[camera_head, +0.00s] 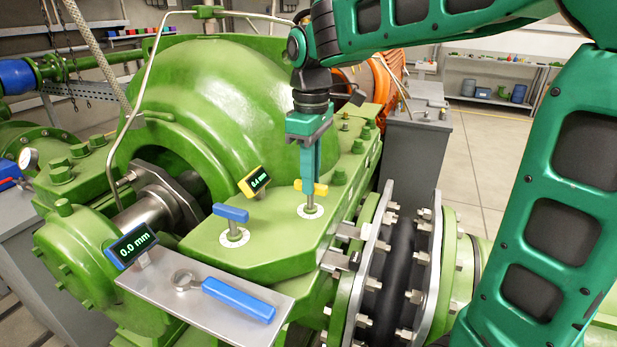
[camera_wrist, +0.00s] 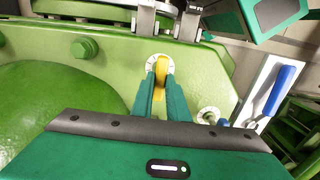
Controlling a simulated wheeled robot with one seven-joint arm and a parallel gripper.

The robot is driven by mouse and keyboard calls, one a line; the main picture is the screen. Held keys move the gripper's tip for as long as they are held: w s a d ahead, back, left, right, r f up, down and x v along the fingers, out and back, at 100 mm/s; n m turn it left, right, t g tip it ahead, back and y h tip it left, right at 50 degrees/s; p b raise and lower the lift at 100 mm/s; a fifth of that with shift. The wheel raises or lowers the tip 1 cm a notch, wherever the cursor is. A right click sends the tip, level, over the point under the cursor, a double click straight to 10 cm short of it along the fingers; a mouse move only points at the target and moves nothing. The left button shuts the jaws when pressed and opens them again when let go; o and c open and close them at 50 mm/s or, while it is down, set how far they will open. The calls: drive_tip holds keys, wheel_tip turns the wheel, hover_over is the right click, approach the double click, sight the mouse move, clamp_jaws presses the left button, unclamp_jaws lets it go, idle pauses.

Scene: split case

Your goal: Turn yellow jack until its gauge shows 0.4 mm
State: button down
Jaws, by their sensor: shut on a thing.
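The yellow jack (camera_head: 321,188) stands on the green flange of the pump casing, with a white dial ring (camera_head: 310,211) at its foot. My gripper (camera_head: 310,182) points straight down over it and is shut on its yellow handle. In the wrist view the yellow handle (camera_wrist: 160,75) shows between my two green fingers (camera_wrist: 160,95). The yellow-framed gauge (camera_head: 255,182) left of the jack appears to read 0.4 mm. The blue jack (camera_head: 231,214) stands to the left, apart from my gripper. The blue-framed gauge (camera_head: 131,245) reads 0.0 mm.
A grey tray (camera_head: 190,315) in front holds a blue-handled wrench (camera_head: 238,299). The large green casing (camera_head: 215,90) rises behind the jacks. A bolted coupling (camera_head: 395,270) lies to the right. Clear floor (camera_head: 485,160) shows beyond at the right.

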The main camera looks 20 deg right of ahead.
drive_tip(key=shift+w+r, duration=0.15)
drive_tip(key=shift+w, duration=0.05)
drive_tip(key=c, duration=1.7)
unclamp_jaws()
drive_tip(key=shift+s, duration=0.1)
wheel_tip(320, 180, up, 11)
drive_tip(key=shift+f, duration=0.2)
drive_tip(key=s+d+f+m, duration=0.5)
drive_tip(key=s+f, duration=0.2)
drive_tip(key=s, duration=0.1)
drive_tip(key=s+d+f+m, duration=0.5)
drive_tip(key=s+d+f, duration=0.1)
drive_tip(key=s+f, duration=0.1)
drive_tip(key=s+d+f+m, duration=0.5)
drive_tip(key=s+d+f, duration=0.1)
drive_tip(key=s, duration=0.3)
drive_tip(key=shift+s+d+f, duration=0.2)
drive_tip(key=shift+f, duration=0.5)
